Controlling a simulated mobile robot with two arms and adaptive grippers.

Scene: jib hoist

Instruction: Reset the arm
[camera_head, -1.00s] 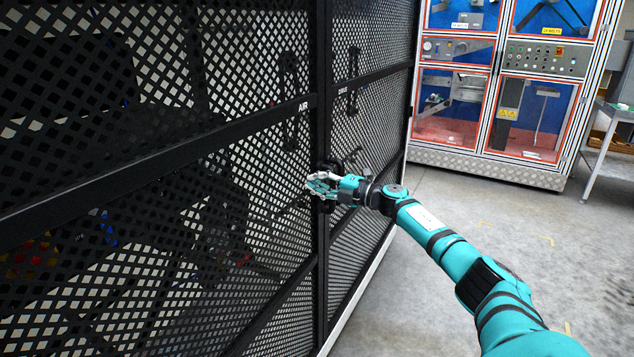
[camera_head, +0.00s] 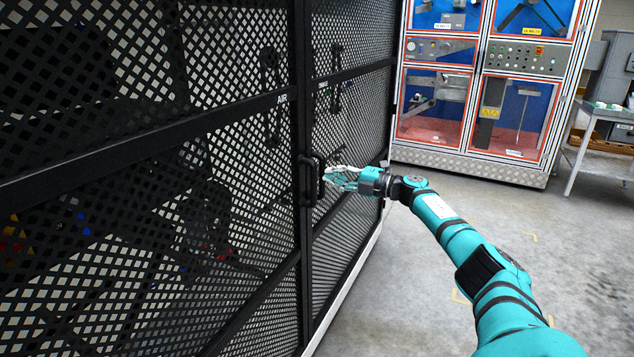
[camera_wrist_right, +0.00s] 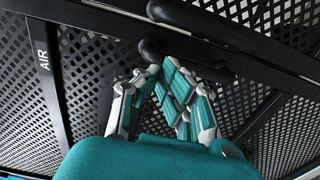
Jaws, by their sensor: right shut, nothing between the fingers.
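My right arm (camera_head: 455,235) reaches in from the lower right in the head view. Its teal and white right gripper (camera_head: 328,177) is beside the black door handle (camera_head: 312,180) on the mesh cage front. In the right wrist view the gripper (camera_wrist_right: 160,72) has its fingers drawn together with nothing between them. The handle (camera_wrist_right: 205,25) lies just beyond the fingertips there; whether they touch it I cannot tell. My left gripper is not in view.
Black mesh cage doors (camera_head: 130,140), one marked AIR, fill the left side and appear shut. A machine cabinet with blue windows (camera_head: 485,85) stands at the back. A table (camera_head: 600,115) stands at the far right. The grey floor (camera_head: 480,210) between is clear.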

